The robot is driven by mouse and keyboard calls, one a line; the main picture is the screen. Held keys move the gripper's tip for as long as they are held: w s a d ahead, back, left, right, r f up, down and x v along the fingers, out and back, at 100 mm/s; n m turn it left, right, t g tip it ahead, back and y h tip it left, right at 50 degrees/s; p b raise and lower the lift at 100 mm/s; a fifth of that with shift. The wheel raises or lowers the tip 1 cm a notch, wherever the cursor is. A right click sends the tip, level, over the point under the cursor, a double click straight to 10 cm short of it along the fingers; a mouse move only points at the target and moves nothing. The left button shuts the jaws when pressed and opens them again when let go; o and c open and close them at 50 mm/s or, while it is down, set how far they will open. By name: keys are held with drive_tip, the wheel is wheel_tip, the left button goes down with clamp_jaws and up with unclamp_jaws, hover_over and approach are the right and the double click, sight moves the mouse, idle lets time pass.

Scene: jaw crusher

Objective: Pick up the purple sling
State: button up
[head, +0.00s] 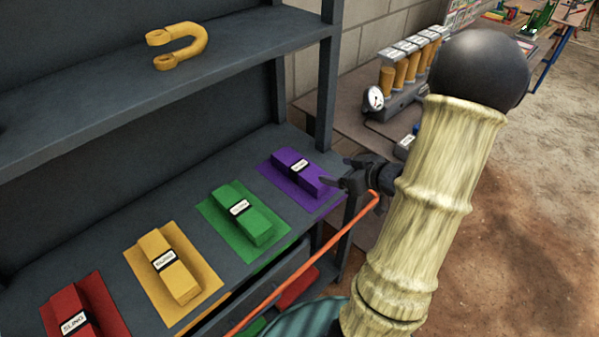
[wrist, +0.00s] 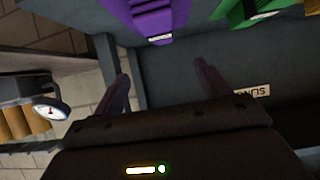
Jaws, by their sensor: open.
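The purple sling (head: 300,172) is a folded block with a black band and a white label. It lies on a purple mat (head: 318,201) at the right end of the dark grey shelf. The sling also shows at the top of the wrist view (wrist: 150,18). My gripper (head: 334,172) is just right of the sling, at the shelf's end, with its fingers pointing toward it. In the wrist view the two fingers (wrist: 160,80) are spread with nothing between them, and the sling lies beyond their tips.
Green (head: 240,212), yellow (head: 167,262) and red (head: 78,310) slings lie in a row to the left. A yellow shackle (head: 190,45) sits on the upper shelf. A shelf post (head: 327,90) stands behind the purple sling. A gauge (head: 375,98) stands on the bench behind.

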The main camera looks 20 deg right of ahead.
drive_tip(key=b, duration=0.1)
approach(300, 166)
drive_tip(key=x, duration=0.5)
drive_tip(key=shift+w+r, duration=0.2)
drive_tip(key=x, duration=0.5)
drive_tip(key=shift+f+b, duration=0.3)
drive_tip(key=shift+f, duration=0.1)
drive_tip(key=shift+s+a+r, duration=0.1)
drive_tip(key=shift+s, duration=0.05)
drive_tip(key=c, duration=1.4)
